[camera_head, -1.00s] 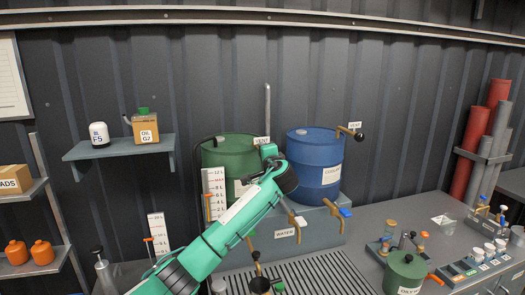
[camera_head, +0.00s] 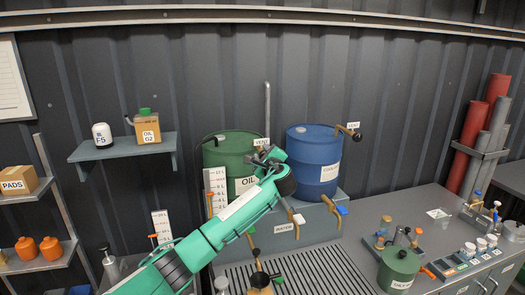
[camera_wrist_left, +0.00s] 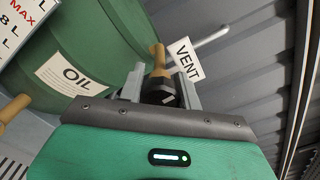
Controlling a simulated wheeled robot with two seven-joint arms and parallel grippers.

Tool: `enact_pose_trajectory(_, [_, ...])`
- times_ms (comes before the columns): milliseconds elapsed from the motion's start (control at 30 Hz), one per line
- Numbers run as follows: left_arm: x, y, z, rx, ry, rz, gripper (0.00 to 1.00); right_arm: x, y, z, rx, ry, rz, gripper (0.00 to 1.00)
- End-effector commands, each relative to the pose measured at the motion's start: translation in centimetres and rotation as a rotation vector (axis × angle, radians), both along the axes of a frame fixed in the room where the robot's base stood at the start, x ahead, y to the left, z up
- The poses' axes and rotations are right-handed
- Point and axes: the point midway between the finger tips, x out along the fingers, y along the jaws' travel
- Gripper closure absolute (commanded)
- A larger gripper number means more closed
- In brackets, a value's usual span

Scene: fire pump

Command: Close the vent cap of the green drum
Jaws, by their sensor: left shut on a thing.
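The green drum (camera_head: 225,155) with the OIL label stands at the back, on a grey stand left of the blue drum. It fills the upper left of the wrist view (camera_wrist_left: 105,45). A brass vent stub (camera_wrist_left: 158,56) with a black cap (camera_wrist_left: 160,88) sticks out at its upper right, by the white VENT tag (camera_wrist_left: 186,58). My left gripper (camera_head: 266,157) is at this vent. In the left wrist view its two grey fingers (camera_wrist_left: 163,84) are shut on the black cap. The fingers partly hide the cap, and its seating is unclear. My right gripper is out of view.
The blue drum (camera_head: 314,160) stands close to the right of my left gripper, with its own vent (camera_head: 352,133). A level scale (camera_head: 216,190) stands before the green drum. Brass taps and a slatted tray (camera_head: 320,270) lie below. The corrugated wall is close behind.

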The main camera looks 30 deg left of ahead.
Motion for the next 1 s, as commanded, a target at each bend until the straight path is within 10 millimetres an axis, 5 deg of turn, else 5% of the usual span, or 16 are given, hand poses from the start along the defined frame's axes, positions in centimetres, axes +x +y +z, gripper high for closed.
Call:
enact_pose_trajectory(767, [0.02,-0.12,-0.47,0.062,0.080,-0.001,0.89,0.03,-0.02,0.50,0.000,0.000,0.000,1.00])
enact_pose_trajectory(800, [0.02,-0.12,-0.47,0.061,0.080,-0.002,0.58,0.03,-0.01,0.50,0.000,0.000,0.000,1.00])
enact_pose_trajectory(867, [0.01,-0.10,-0.43,0.061,0.079,-0.001,0.46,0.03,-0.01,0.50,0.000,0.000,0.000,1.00])
enact_pose_trajectory(1000, [0.02,-0.07,-0.27,0.061,0.077,-0.001,0.44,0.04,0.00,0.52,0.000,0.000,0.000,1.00])
